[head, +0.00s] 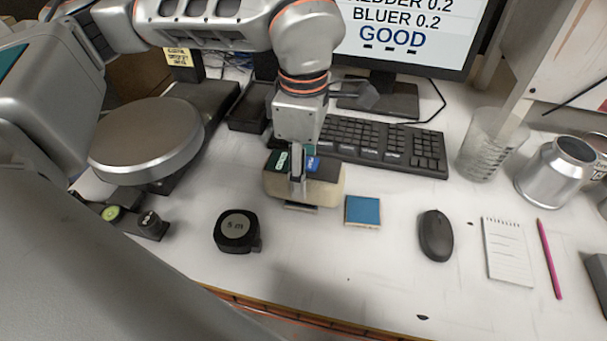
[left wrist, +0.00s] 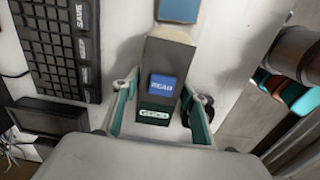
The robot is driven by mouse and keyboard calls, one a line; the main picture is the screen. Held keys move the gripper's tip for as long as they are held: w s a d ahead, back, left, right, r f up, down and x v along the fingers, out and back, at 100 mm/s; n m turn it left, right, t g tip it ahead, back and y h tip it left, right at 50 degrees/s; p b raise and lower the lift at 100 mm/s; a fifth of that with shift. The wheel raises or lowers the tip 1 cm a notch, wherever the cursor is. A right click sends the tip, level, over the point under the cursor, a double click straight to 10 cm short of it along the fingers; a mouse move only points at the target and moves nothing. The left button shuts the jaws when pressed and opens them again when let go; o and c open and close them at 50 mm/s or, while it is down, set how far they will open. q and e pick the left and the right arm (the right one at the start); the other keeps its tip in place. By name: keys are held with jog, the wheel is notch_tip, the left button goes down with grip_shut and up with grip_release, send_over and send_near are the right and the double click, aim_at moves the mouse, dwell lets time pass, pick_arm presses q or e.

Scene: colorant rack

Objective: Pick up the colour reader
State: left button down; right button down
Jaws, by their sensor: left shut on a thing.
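The colour reader (head: 325,185) is a beige block with a dark top, a blue button and a green button. In the head view it is in front of the keyboard. It also shows in the left wrist view (left wrist: 165,55), with the blue button marked READ and the green one GOOD. My left gripper (head: 297,175) comes down from above and is shut on the reader, one finger on each side. I cannot tell whether the reader touches the desk. A blue swatch (head: 362,211) lies just right of the reader. My right gripper is not in view.
The keyboard (head: 385,143) and monitor (head: 405,35) stand behind. A black tape measure (head: 236,231) is front left, a round silver plate (head: 147,133) further left. A mouse (head: 435,235), notepad (head: 507,250), clear beaker (head: 488,145) and metal can (head: 556,170) are right. The front middle is clear.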

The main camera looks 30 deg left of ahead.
pick_arm(q)
jog(key=shift+r, duration=0.1)
jog(key=shift+w+r, duration=0.1)
jog(key=shift+r, duration=0.4)
notch_tip(320, 180, up, 19)
jog(key=p, duration=0.1)
dwell(0.3)
jog(key=shift+d, duration=0.1)
dwell(0.4)
